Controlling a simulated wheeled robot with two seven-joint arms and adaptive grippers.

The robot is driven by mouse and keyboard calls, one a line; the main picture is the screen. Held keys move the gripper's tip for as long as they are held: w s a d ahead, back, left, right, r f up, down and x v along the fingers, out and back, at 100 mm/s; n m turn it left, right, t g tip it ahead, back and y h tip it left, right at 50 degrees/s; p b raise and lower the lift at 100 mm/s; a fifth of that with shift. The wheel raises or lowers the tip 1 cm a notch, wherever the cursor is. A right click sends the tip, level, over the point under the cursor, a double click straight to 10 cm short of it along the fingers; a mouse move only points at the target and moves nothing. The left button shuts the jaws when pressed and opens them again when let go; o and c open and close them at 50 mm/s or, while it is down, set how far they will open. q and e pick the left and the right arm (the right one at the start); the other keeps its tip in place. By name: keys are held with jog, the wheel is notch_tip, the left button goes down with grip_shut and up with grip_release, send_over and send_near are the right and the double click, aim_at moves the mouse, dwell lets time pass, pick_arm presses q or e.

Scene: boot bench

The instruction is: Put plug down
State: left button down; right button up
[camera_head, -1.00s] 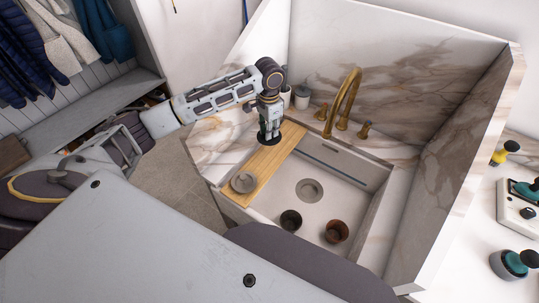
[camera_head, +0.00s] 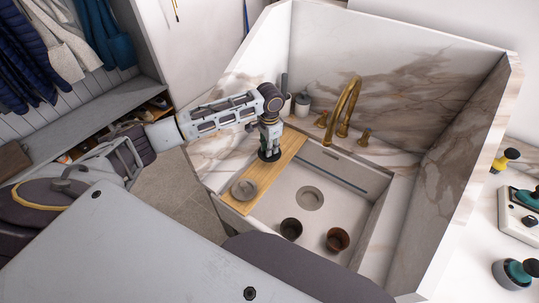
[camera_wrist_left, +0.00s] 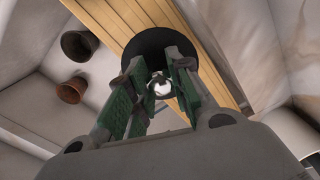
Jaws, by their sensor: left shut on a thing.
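The black round plug (camera_head: 269,156) is at the tips of my left gripper (camera_head: 269,148), over the wooden board (camera_head: 254,194) that lies across the left side of the sink. In the left wrist view the plug (camera_wrist_left: 157,48) shows as a dark disc with a shiny knob between the green-padded fingers (camera_wrist_left: 153,98), which are shut on it. I cannot tell whether the plug touches the board. The sink's round drain (camera_head: 310,198) lies to the right of the board. My right gripper is not in view.
Dark and brown cups (camera_head: 338,239) stand in the sink (camera_head: 318,173). A brass tap (camera_head: 346,108) and jars (camera_head: 302,104) stand behind.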

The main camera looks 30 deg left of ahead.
pick_arm(q)
jog(key=shift+f, duration=2.35)
jog(key=shift+f, duration=0.15)
jog(key=c, duration=1.3)
grip_release()
notch_tip(320, 180, up, 12)
jog(key=shift+r, duration=0.15)
